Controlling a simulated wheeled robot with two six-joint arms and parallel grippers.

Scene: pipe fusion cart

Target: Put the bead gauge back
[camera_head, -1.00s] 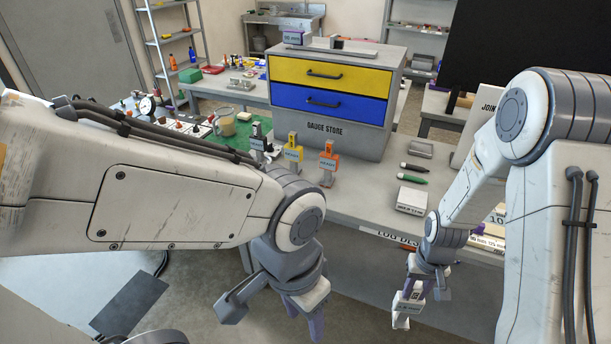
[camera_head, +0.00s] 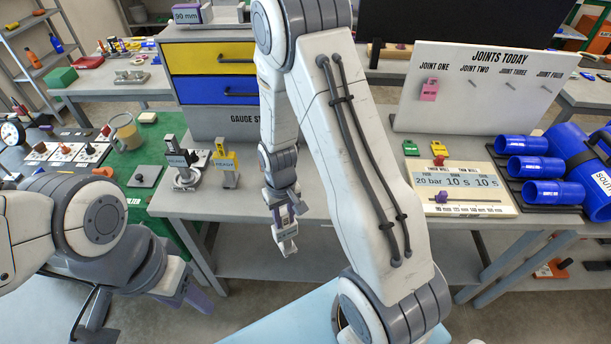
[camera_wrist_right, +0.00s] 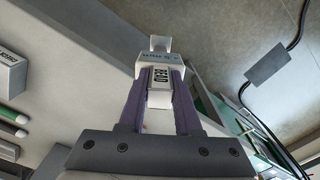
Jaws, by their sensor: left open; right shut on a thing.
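My right gripper (camera_head: 285,212) is shut on a small light grey gauge (camera_head: 288,238), held in front of the bench's front edge. In the right wrist view the gauge (camera_wrist_right: 158,70) sits between the purple fingers and shows a dark numbered label. I cannot read its markings surely. The gauge store (camera_head: 212,72) has a yellow and a blue drawer, both shut; my right arm covers its right part. A grey gauge (camera_head: 178,158) and a yellow gauge (camera_head: 226,166) stand upright on the bench before it. My left gripper (camera_head: 190,288) is low at left, open and empty, partly hidden by its arm.
A purple-and-grey 90 mm block (camera_head: 190,13) sits on the store. At right stand a joints board (camera_head: 480,90), a settings panel (camera_head: 460,192) and blue pipes (camera_head: 522,167). A green mat (camera_head: 135,170) with a cup lies at left. My right arm hides the middle bench.

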